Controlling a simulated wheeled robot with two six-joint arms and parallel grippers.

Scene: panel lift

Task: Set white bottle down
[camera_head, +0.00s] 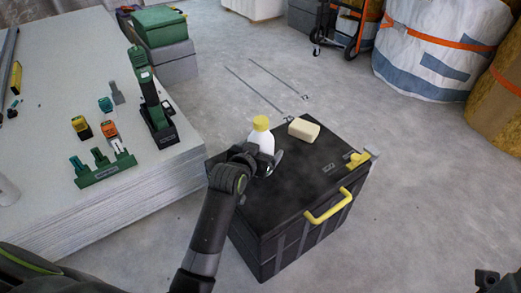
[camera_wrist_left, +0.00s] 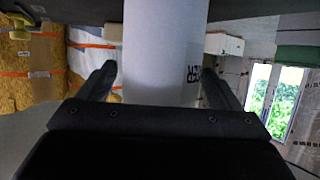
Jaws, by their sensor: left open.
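The white bottle (camera_head: 262,138) with a yellow cap stands upright on the lid of a black box (camera_head: 312,165). My left gripper (camera_head: 264,161) is low at the bottle's near side. In the left wrist view the white bottle (camera_wrist_left: 165,50) fills the space between the two fingers of my left gripper (camera_wrist_left: 161,72), which are open with a gap on each side. The bottle's lower end meets the dark lid at the top of that view; its cap is hidden there. Dark parts of my right arm show at the bottom right corner of the head view; its fingers cannot be made out.
A cream block (camera_head: 304,128) lies on the lid, just right of the bottle. The box has a yellow handle (camera_head: 328,205) and a yellow latch (camera_head: 357,160). A stack of grey panels (camera_head: 60,120) with tools stands left. Wrapped bales (camera_head: 437,45) stand at back right. Floor between is clear.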

